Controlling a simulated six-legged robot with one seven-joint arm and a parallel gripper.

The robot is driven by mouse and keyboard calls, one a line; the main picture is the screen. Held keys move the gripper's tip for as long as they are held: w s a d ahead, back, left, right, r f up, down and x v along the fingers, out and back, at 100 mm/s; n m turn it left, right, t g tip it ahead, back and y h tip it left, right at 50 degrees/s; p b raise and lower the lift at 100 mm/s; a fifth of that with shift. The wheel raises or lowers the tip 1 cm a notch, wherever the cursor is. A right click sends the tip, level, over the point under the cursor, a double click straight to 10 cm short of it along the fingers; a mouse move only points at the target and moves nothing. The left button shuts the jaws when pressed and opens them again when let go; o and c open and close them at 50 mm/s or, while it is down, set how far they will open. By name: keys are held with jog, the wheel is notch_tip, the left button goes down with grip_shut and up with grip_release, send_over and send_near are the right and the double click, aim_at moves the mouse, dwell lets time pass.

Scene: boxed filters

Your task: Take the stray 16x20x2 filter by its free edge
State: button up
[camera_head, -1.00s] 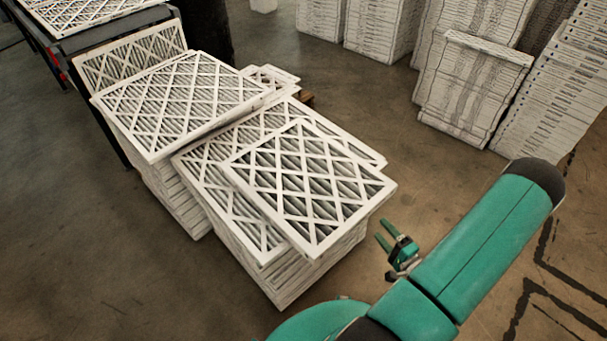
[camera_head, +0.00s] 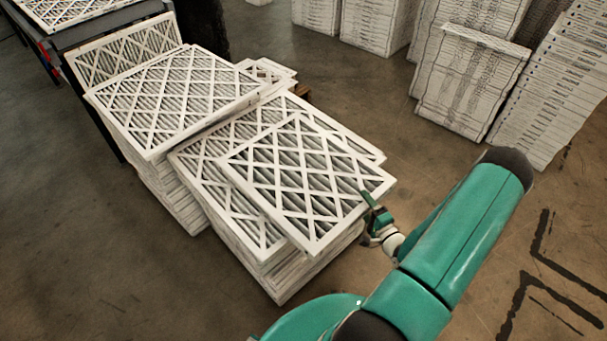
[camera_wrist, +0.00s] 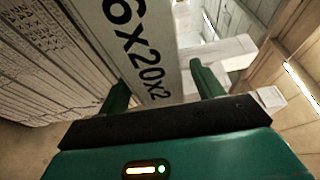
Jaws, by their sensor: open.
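The stray filter (camera_head: 300,178) is a white-framed pleated panel with a lattice face. It lies askew on top of the nearer stack, its right edge reaching past the filters below. In the wrist view its edge (camera_wrist: 140,45) shows black print reading "6x20x2". My gripper (camera_head: 370,203) is at that right edge, near the right corner. In the wrist view the two green fingers of my gripper (camera_wrist: 162,82) are apart, with the printed edge standing between them. I cannot tell whether either finger touches it.
The nearer filter stack (camera_head: 275,270) stands on the floor, beside a taller stack (camera_head: 165,190) at left. A dark-framed table or conveyor (camera_head: 95,28) is at the upper left. More stacks (camera_head: 470,85) stand at the upper right. The floor at lower left (camera_head: 90,260) is clear.

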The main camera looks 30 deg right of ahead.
jog(key=w, duration=0.2)
jog(key=shift+w+d, duration=0.1)
jog(key=shift+w, duration=0.2)
jog(key=shift+c, duration=0.5)
jog(key=c, duration=1.1)
jog(key=shift+r, duration=0.1)
